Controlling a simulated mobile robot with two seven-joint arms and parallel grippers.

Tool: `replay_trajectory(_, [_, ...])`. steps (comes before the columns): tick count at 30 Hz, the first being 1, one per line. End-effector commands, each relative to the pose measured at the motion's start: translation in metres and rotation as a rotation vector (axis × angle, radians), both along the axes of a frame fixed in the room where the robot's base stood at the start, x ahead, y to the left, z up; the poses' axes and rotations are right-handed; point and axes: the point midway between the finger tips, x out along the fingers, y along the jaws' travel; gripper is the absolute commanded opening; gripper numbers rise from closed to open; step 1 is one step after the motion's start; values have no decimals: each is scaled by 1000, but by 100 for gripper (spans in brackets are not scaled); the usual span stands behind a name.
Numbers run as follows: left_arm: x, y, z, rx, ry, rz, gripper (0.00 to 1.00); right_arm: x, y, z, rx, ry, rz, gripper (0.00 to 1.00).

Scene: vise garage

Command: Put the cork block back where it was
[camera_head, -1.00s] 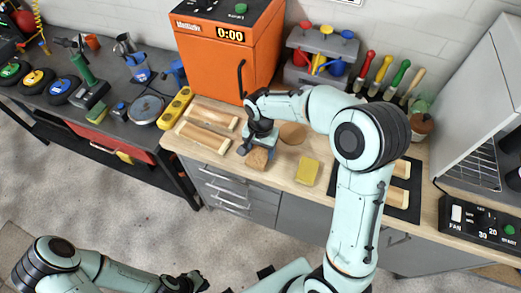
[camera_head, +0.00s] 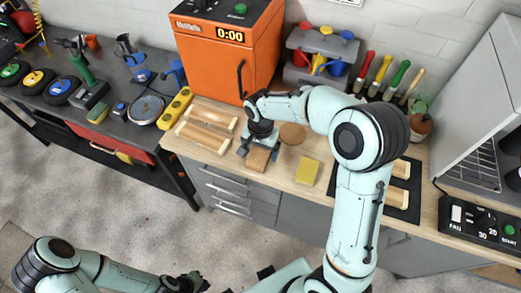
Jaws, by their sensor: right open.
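The brown cork block (camera_head: 258,160) lies on the wooden worktop near its front edge, between the pale wooden pieces and the yellow sponge-like block. My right gripper (camera_head: 259,150) is directly over the cork block and open, with one dark finger on each side of it. Its far part is hidden under the gripper. My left gripper (camera_head: 191,283) is low in the picture, away from the worktop, and I cannot tell whether it is open or shut.
A yellow block (camera_head: 307,171) lies close on the right. A round cork-coloured disc (camera_head: 292,133) lies behind. Two pale wooden pieces (camera_head: 207,126) lie on the left. The orange oven (camera_head: 226,55) stands behind. A dark mat (camera_head: 402,196) is further right.

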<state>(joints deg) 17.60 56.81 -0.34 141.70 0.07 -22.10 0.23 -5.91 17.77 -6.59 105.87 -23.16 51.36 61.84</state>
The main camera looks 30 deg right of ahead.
Motion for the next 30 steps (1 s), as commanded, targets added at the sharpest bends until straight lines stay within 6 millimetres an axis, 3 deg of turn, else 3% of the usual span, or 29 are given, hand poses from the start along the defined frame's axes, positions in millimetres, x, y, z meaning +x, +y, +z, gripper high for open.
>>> replay_trajectory(9, [4, 0, 5, 0, -4, 0, 0, 1, 0, 67, 1, -9, 1, 90])
replay_trajectory(15, [7, 0, 9, -1, -8, 0, 0, 1, 1, 101, 2, -7, 1, 90])
replay_trajectory(21, [8, 0, 10, 0, -9, 0, 0, 0, 0, 115, 1, -3, 0, 90])
replay_trajectory(30, [8, 0, 10, 0, -9, 0, 0, 0, 0, 115, 1, -2, 0, 90])
